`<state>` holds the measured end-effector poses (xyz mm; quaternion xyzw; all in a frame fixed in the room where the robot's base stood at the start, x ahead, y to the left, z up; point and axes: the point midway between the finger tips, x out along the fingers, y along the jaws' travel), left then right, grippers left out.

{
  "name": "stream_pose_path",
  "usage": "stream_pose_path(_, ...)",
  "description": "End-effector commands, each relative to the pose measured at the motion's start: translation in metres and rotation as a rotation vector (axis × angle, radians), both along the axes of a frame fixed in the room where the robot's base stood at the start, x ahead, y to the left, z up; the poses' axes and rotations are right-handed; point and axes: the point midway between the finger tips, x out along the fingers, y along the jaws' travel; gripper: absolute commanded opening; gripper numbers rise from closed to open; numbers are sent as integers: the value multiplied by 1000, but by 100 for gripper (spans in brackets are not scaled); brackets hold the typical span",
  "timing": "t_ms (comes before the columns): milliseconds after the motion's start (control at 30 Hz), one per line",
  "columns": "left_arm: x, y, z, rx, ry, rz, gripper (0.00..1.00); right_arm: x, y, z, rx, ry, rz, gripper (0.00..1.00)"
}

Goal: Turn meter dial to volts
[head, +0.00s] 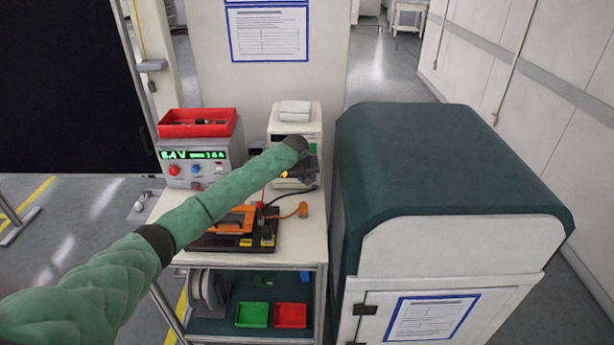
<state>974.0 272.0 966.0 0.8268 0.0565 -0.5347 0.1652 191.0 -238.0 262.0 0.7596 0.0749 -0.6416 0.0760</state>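My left arm in a green padded sleeve crosses the view from the lower left. It ends in a dark wrist in front of a white boxed instrument (309,119) at the back of the trolley. My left gripper (297,175) is small, dark and mostly hidden below the wrist, so its fingers are not clear. An orange-edged device (238,215), possibly the meter, lies on a black tray (230,244), partly covered by my forearm. No meter dial can be made out. My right gripper is not in view.
A power supply (178,178) with a green display stands at the left, with a red bin (197,122) on top. An orange clip (303,209) and cables lie right of the tray. Green (252,315) and red (290,316) bins are below. A dark-green-topped cabinet (440,160) stands close right.

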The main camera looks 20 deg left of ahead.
Motion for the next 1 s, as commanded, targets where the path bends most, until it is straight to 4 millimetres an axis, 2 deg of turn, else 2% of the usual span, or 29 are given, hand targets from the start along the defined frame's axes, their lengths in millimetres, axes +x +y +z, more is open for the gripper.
stream_pose_path(500, 0, 0, -2, 20, 7, 0, 8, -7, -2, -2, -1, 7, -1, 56)
stream_pose_path(533, 0, 0, -2, 20, 7, 0, 34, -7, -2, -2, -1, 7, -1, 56)
stream_pose_path(633, 0, 0, -1, 20, 7, 0, 52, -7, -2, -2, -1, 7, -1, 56)
stream_pose_path(1000, -2, 0, 3, 19, 5, 0, 52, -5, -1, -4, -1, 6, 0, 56)
